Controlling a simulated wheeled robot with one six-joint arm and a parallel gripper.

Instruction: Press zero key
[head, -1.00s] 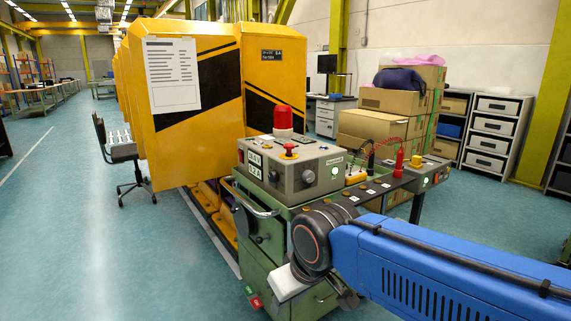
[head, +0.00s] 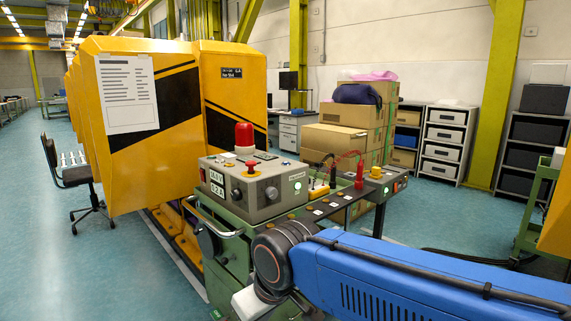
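No key that I can make out as a zero key shows. A grey control box (head: 255,187) sits on a green cabinet (head: 228,238). It carries a red beacon (head: 244,138), a red mushroom button (head: 252,168), a dark knob and a lit green button (head: 298,187). A dark strip (head: 325,204) with small buttons and pale labels runs right of the box; its markings are too small to read. My blue arm reaches in from the lower right, its dark joint in front of the cabinet. My gripper cannot be made out.
Tall yellow panels (head: 230,100) stand behind the cabinet. Red probes (head: 359,175) with cables stand at the strip's far side. Stacked cardboard boxes (head: 343,143) and drawer shelves (head: 445,140) are at the back. A chair (head: 75,176) is at left.

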